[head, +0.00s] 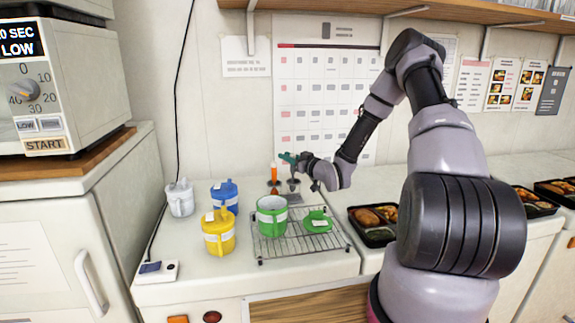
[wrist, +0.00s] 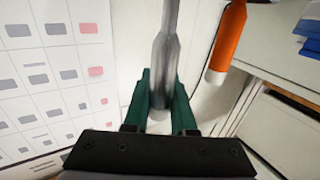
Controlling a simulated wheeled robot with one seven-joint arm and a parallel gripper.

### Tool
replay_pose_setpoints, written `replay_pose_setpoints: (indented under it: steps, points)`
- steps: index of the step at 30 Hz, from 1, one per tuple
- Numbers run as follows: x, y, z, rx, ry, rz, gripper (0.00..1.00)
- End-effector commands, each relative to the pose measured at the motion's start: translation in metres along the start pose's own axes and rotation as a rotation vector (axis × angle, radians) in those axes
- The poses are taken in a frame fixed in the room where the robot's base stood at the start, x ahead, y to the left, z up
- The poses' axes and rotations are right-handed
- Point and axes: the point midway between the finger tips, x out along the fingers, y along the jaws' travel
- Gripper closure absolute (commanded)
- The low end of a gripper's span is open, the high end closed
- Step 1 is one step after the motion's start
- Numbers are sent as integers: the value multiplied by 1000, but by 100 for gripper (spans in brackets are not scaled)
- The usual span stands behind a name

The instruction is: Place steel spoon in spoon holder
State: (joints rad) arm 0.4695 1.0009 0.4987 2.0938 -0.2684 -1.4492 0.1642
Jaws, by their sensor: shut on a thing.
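My gripper (head: 290,158) is at the back of the counter, in front of the wall calendar. In the wrist view its green fingers (wrist: 160,88) are shut on the grey handle of the steel spoon (wrist: 160,55). The spoon's other end runs out of that view. In the head view the spoon is too small and covered to make out clearly. The spoon holder (head: 293,186) appears as a small grey stand just below my gripper. I cannot tell whether the spoon is inside it. An orange-handled utensil (head: 273,173) stands upright just left; its handle (wrist: 228,40) also shows in the wrist view.
Yellow (head: 218,235), blue (head: 224,195) and white (head: 180,198) mugs stand left. A bento tray (head: 377,236) lies right. A shelf (head: 400,7) hangs above.

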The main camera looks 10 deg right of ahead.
Motion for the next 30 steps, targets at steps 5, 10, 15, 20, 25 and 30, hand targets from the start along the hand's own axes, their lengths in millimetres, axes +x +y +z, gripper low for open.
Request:
replay_pose_setpoints:
  steps: [5, 10, 15, 20, 25, 30]
  points:
    - [0, 0, 23, 0, 0, 0, 100]
    - [0, 0, 23, -1, 1, 0, 100]
    - [0, 0, 26, 0, 0, 0, 72]
    - [0, 0, 25, 0, 0, 0, 46]
    - [0, 0, 25, 0, 0, 0, 46]
    - [-6, 1, 23, 0, -1, 2, 46]
